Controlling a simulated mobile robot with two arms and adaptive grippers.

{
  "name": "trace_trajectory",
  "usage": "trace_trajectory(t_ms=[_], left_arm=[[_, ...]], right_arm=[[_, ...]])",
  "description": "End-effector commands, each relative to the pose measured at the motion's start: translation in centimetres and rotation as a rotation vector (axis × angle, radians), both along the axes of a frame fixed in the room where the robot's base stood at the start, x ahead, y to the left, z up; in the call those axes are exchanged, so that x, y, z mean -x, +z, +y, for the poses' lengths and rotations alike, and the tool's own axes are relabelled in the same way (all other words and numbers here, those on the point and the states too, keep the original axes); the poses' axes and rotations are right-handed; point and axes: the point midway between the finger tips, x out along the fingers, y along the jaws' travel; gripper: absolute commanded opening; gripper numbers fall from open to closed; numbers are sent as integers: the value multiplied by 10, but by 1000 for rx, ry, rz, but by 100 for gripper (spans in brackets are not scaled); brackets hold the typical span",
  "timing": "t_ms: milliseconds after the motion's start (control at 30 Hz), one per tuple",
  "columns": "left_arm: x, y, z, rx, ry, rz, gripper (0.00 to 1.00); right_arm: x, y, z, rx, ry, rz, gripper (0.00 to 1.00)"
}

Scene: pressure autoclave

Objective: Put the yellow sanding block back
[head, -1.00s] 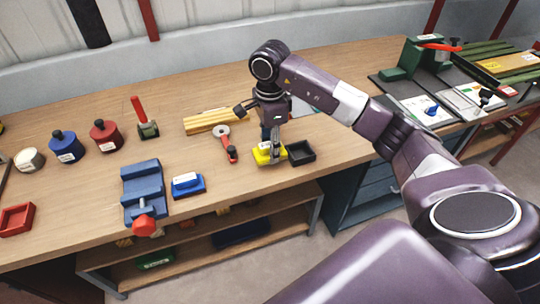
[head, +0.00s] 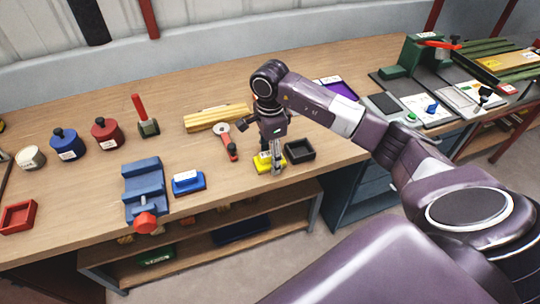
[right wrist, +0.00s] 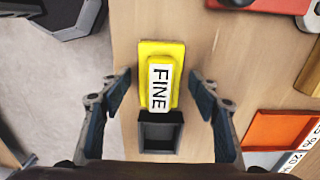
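The yellow sanding block (head: 264,163), with a white label reading FINE, lies on the workbench near its front edge, just left of a small black open tray (head: 300,151). My right gripper (head: 275,165) points down over the block and partly hides it. In the right wrist view the fingers (right wrist: 160,95) are spread wide, one on each side of the block (right wrist: 176,55), with gaps on both sides. The black tray (right wrist: 159,142) adjoins the block's lower end there and looks empty. Whether block and tray touch is unclear. My left gripper is not in view.
A blue block (head: 188,183) and a blue vise (head: 143,190) stand to the left. A red-handled tool (head: 227,142) and wooden strips (head: 215,117) lie behind the gripper. A purple tray (head: 338,88) is farther back. Bare bench lies right of the black tray.

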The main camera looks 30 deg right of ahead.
Motion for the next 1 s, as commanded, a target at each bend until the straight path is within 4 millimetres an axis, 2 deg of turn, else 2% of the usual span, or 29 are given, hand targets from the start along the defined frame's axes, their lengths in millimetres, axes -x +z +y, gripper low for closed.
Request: trace_trajectory(t_ms=[300, 367, 800, 1000], left_arm=[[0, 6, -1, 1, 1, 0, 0], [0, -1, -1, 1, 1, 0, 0], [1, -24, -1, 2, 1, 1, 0], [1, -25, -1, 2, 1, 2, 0]], right_arm=[[0, 6, 0, 0, 0, 1, 56], [-1, 11, 0, 0, 1, -3, 56], [-1, 100, 0, 0, 1, -4, 56], [0, 120, 0, 0, 0, -1, 56]])
